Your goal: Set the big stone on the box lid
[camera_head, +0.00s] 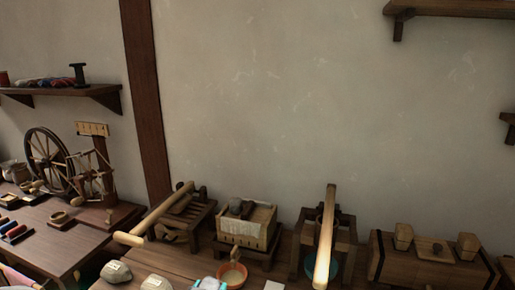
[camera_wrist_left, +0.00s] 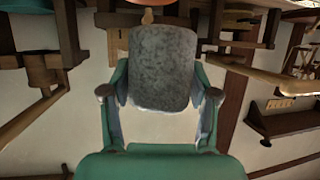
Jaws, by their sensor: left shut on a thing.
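In the left wrist view, my left gripper (camera_wrist_left: 160,95), with green links and grey pads, is shut on a big speckled grey stone (camera_wrist_left: 161,65). The stone sits between the two fingers, with the pale wall behind it. In the head view, a pale wooden box (camera_head: 240,232) stands on a dark stand at bottom centre. My right gripper is not in view.
Wooden beam presses (camera_head: 328,235) stand to the box's right and left. Pale labelled stones (camera_head: 116,272) and an orange bowl (camera_head: 233,275) are in front. A dark-banded wooden chest (camera_head: 425,262) is at right. The wall above is clear.

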